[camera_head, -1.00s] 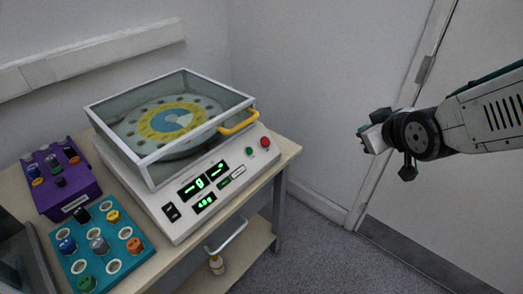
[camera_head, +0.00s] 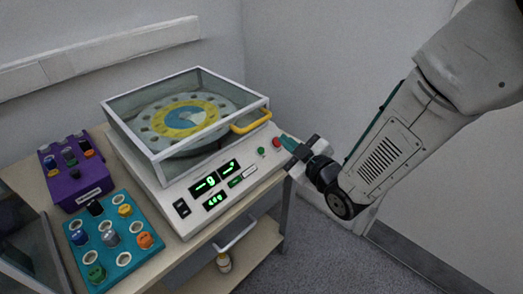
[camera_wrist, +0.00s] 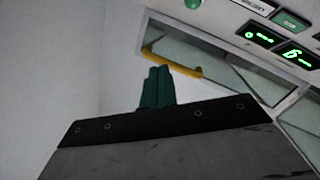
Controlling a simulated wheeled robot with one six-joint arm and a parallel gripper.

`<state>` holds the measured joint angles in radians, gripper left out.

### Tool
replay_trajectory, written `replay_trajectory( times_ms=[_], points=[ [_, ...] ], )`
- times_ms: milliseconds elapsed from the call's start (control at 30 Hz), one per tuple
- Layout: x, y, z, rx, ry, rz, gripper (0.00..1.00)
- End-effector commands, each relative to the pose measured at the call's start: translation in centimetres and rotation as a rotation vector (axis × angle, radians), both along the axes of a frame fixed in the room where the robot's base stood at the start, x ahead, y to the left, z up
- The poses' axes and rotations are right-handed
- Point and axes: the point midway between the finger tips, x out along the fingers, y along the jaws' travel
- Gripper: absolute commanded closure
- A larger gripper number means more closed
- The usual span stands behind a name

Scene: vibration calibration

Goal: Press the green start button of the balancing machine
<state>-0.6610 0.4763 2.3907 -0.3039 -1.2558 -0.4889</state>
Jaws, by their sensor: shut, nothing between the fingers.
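The balancing machine (camera_head: 160,200) stands on the table, its front panel sloping toward the viewer. The small round green button (camera_head: 261,151) is at the panel's right end, left of the red button (camera_head: 277,142). The shut teal fingers (camera_wrist: 157,87) show in the wrist view.
The machine's clear cover with a yellow handle (camera_head: 251,122) is down over the disc, just behind the panel buttons. Lit green displays (camera_head: 205,183) are further left. A purple block (camera_head: 80,188) and a teal tray (camera_head: 107,262) with several coloured knobs stand at left.

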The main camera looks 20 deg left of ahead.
Motion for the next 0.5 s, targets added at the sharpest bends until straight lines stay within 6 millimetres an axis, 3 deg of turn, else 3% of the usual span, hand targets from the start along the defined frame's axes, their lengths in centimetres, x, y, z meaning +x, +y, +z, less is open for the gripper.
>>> replay_trajectory(
  times_ms=[500],
  points=[
    [1.6,3.9,-4.7,-0.002,0.002,0.002,1.0]
  ],
)
